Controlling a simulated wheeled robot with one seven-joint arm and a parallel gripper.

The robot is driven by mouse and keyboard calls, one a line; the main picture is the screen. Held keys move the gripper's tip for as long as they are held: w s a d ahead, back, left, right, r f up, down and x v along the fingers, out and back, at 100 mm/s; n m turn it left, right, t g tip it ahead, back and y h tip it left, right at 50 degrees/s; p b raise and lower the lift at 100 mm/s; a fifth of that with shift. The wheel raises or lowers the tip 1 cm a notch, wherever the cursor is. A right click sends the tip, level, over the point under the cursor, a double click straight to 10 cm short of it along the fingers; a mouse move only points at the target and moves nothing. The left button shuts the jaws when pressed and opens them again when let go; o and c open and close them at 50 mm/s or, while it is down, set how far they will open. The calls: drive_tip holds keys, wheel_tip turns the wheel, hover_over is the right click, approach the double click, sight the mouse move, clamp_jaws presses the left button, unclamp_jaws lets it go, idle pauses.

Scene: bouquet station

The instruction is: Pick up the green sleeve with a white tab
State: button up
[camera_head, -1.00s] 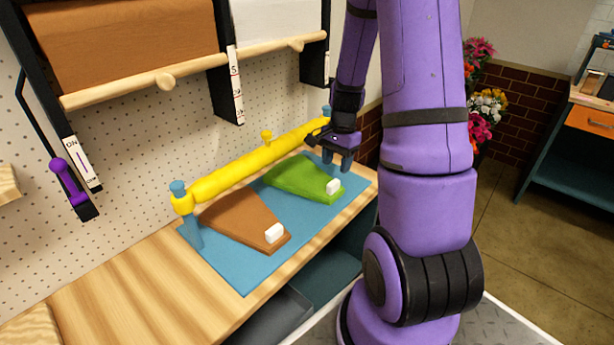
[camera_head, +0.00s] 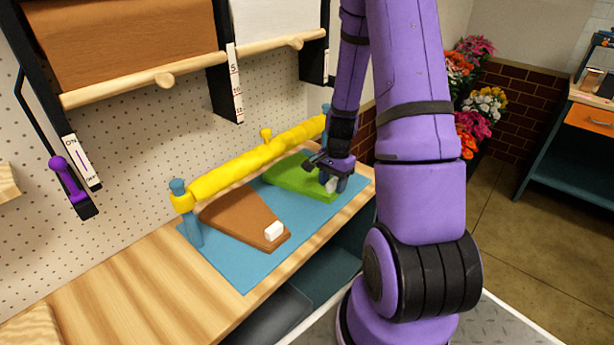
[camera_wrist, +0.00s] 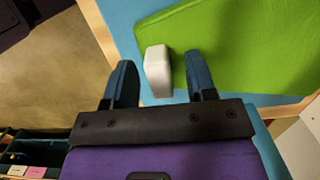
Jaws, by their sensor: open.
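The green sleeve (camera_head: 298,178) lies flat on a blue mat (camera_head: 232,265) on the wooden bench, and it fills the upper right of the wrist view (camera_wrist: 230,45). Its white tab (camera_wrist: 158,72) stands at the sleeve's near corner; in the head view the tab (camera_head: 331,185) is partly hidden by my gripper. My gripper (camera_head: 334,183) is open above that corner.
A brown sleeve (camera_head: 243,217) with its own white tab (camera_head: 274,231) lies to the left on the mat. A yellow bar (camera_head: 245,166) on blue posts runs behind both sleeves. Paper rolls hang above.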

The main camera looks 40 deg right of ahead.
clamp_jaws()
drive_tip(key=shift+r, duration=0.2)
